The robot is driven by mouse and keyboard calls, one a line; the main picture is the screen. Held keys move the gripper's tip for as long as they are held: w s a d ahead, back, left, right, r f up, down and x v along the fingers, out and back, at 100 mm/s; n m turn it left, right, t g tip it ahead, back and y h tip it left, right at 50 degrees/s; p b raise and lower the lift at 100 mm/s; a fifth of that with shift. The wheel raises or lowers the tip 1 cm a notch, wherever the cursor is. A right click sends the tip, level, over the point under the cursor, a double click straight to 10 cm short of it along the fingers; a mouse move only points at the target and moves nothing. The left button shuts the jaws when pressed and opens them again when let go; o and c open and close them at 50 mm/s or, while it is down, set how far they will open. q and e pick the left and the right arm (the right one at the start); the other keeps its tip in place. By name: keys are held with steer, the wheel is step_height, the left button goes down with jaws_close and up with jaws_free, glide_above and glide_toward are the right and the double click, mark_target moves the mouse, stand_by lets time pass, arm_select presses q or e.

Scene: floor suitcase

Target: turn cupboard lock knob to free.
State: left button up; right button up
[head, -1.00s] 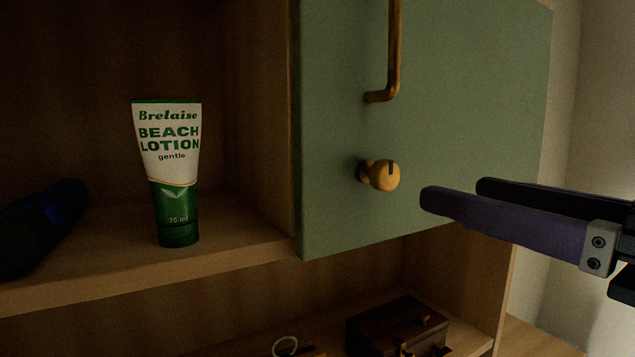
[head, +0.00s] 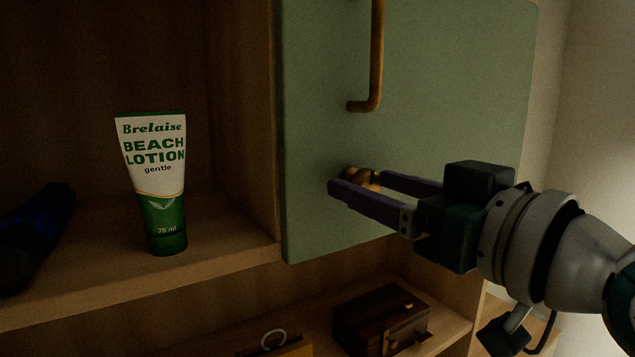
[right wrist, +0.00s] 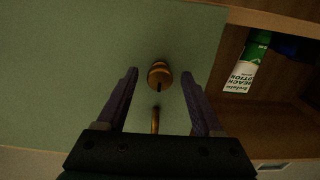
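The round brass lock knob (head: 362,177) sits on the green cupboard door (head: 455,100), below the door's brass handle (head: 377,60). My right gripper (head: 358,183) is at the knob, its two purple fingers apart on either side of it; the near finger hides part of the knob in the head view. In the right wrist view the knob (right wrist: 160,74) shows between and just beyond the open fingertips (right wrist: 160,73), with a gap on each side and a dark mark on its face. My left gripper is not in view.
A lotion tube (head: 153,182) stands on the open shelf left of the door, with a dark blue object (head: 35,235) lying beside it. A dark wooden box (head: 380,318) sits on the shelf below. The space before the door's upper right is clear.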

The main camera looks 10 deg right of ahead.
jaws_close()
stand_by(0.3)
steer(key=shift+m, duration=0.3)
steer(key=m+p, duration=0.1)
steer(key=m, duration=0.1)
steer(key=shift+r+m+p, duration=0.1)
steer(key=shift+m+p, duration=0.3)
steer(key=m+p, duration=0.2)
steer(key=m, duration=0.3)
steer(key=m+p, duration=0.1)
steer(key=m, duration=0.8)
steer(key=shift+p, duration=0.4)
steer(key=shift+m, duration=0.4)
